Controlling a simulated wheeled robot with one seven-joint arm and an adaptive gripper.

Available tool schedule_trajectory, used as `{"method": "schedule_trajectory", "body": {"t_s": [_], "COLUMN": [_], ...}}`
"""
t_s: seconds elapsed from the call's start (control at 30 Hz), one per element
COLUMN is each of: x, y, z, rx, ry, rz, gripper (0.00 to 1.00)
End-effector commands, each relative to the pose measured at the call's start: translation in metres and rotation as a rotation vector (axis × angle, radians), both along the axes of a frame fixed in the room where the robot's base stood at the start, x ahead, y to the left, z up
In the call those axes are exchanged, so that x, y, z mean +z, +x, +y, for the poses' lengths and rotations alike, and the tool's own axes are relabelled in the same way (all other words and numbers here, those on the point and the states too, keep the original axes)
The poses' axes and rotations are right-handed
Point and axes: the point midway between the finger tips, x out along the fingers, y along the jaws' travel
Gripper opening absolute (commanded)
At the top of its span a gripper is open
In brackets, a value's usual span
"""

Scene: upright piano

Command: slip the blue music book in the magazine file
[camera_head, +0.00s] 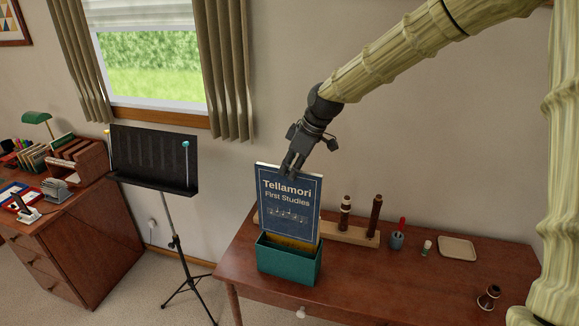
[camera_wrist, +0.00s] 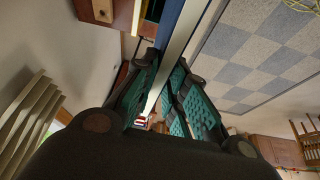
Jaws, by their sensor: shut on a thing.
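The blue music book (camera_head: 290,190), titled "Tellamori First Studies", stands upright with its cover towards the head camera. My gripper (camera_head: 292,167) is above it, shut on its top edge. In the wrist view my gripper's teal-padded fingers (camera_wrist: 172,98) flank the book's pale page edge (camera_wrist: 181,42). The teal magazine file (camera_head: 287,264) stands on the wooden table. The book's lower end is hidden behind the file's front wall and appears to be within its opening. A yellow strip (camera_head: 287,241) shows at the file's mouth; I cannot tell whether it belongs to the book.
Behind and right of the file is a wooden stand (camera_head: 350,236) with dark woodwind pieces (camera_head: 375,215). A blue-grey cup (camera_head: 397,241), a small tray (camera_head: 457,248) and a dark flared piece (camera_head: 489,298) stand farther right. A black music stand (camera_head: 153,160) is left of the table.

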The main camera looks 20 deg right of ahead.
Motion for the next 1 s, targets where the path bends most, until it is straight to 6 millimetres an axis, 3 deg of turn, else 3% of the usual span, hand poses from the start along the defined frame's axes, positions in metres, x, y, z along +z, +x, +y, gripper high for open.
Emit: {"method": "schedule_trajectory", "body": {"t_s": [0.2, 0.6, 1.0], "x": [-0.018, -0.042, -0.058], "y": [0.019, 0.010, 0.020], "z": [-0.002, -0.005, -0.004], "rx": [-0.001, -0.005, -0.004], "ry": [0.001, 0.003, 0.002], "rz": [0.017, 0.010, 0.017], "gripper": [0.00, 0.00, 0.00]}}
